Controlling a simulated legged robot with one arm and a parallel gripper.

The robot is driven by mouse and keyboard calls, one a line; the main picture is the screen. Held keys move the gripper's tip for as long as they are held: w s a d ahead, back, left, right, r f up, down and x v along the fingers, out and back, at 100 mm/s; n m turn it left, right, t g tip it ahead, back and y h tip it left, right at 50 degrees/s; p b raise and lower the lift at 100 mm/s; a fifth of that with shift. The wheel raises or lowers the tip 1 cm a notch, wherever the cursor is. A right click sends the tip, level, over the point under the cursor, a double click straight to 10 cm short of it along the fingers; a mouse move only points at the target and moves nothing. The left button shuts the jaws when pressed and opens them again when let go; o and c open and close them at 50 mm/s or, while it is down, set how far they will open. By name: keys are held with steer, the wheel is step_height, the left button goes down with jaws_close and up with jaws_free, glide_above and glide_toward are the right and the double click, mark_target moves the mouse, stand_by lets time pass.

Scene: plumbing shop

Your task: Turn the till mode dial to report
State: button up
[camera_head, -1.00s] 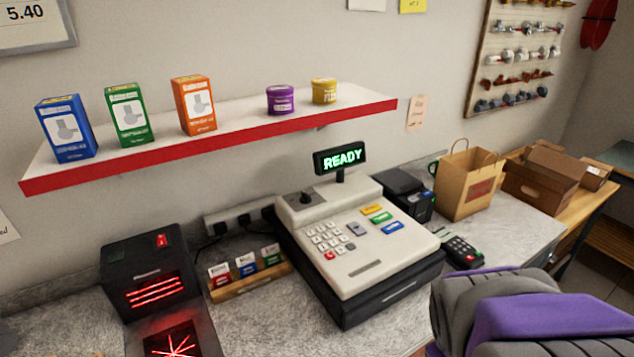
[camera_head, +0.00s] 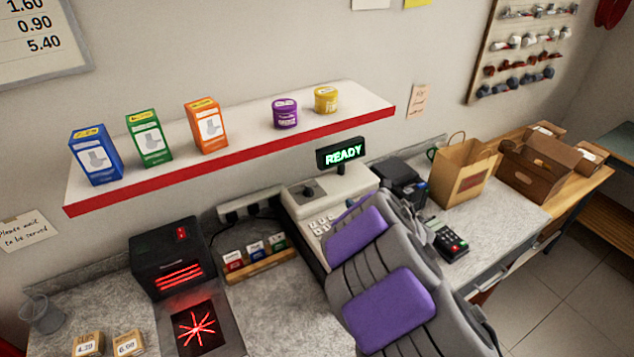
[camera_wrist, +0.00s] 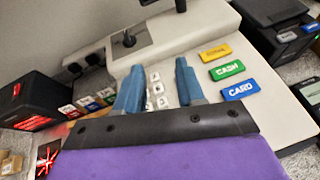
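The till (camera_head: 299,211) stands on the counter, partly hidden behind my arm in the head view. Its display (camera_head: 342,153) reads READY. The mode dial (camera_head: 308,190) is a dark knob on the till's raised back strip, at the left. In the wrist view the dial (camera_wrist: 128,39) stands clear beyond the fingers; its markings are too small to read. My gripper (camera_wrist: 156,67) is open and empty, its two blue fingers apart over the number keys. It is apart from the dial. The fingers are hidden by my arm in the head view.
Coloured keys (camera_wrist: 226,70) lie right of the fingers. A scanner (camera_head: 172,262) and a small card rack (camera_head: 262,268) stand left of the till. A card terminal (camera_head: 447,240) and paper bag (camera_head: 463,172) are at the right. The red-edged shelf (camera_head: 240,141) is above.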

steer(key=a+f+n+y, duration=0.1)
steer(key=a+n+y, duration=0.15)
steer(key=a, duration=0.45)
steer(key=p, duration=0.1)
glide_toward(310, 192)
steer(key=shift+n+g+h, duration=0.25)
steer(key=shift+g+h, duration=0.1)
steer(key=shift+g, duration=0.05)
steer(key=w+a, duration=0.1)
steer(key=w+a+p, duration=0.1)
steer(key=w+a, duration=0.1)
steer(key=shift+w+f, duration=0.25)
steer(key=shift+f, duration=0.1)
steer(key=shift+w+f+p, duration=0.3)
steer(key=shift+w+f, duration=0.05)
steer(key=shift+w, duration=0.35)
steer(key=shift+w+a+f, duration=0.1)
steer(key=shift+w+f, duration=0.2)
steer(key=shift+w, duration=0.6)
steer(key=shift+w+a+f, duration=0.15)
steer(key=shift+w+a, duration=0.05)
steer(key=shift+w+a+f, duration=0.1)
steer(key=shift+a+f, duration=0.05)
steer(key=shift+a, duration=0.55)
steer(key=shift+d, duration=0.4)
steer(key=shift+c, duration=1.3)
steer(key=shift+a, duration=0.1)
steer(key=c, duration=0.4)
